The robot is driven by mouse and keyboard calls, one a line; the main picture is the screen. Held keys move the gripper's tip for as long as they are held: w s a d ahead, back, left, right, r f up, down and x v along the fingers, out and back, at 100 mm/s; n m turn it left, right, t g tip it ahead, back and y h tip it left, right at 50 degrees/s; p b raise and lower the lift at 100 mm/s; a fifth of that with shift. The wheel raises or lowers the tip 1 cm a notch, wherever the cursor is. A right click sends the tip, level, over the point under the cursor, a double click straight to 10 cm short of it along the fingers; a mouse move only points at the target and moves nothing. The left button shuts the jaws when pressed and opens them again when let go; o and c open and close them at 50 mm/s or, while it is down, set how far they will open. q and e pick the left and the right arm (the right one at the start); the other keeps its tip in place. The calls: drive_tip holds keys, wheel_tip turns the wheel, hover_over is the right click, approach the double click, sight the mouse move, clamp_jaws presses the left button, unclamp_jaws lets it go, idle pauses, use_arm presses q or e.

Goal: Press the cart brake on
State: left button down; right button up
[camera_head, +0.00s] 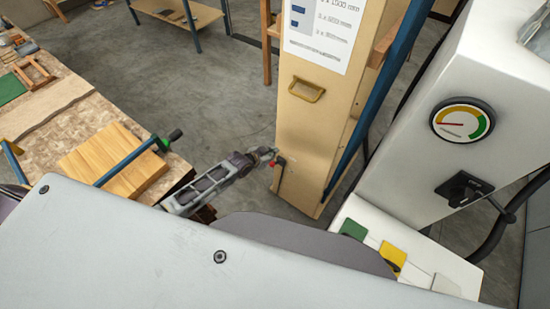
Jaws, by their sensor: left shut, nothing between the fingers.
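The lever's lower end is small and hard to read. My right gripper is not seen.
A workbench (75,127) with wood blocks and a clamp (173,137) stands on the left. A white machine (420,140) with a gauge (462,120) and black switch (464,188) stands on the right. Bare concrete floor (225,100) lies between bench and cart.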

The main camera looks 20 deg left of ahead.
sight(276, 163)
use_arm(q)
drive_tip(key=shift+x, duration=3.6)
drive_tip(key=shift+s+a+f+p, duration=0.15)
drive_tip(key=shift+s+a+f, duration=0.35)
drive_tip(key=shift+s, duration=0.25)
drive_tip(key=shift+s+a+f+p, duration=0.15)
drive_tip(key=shift+s+a+f, duration=0.25)
drive_tip(key=shift+s+f, duration=0.25)
drive_tip(key=shift+s, duration=0.1)
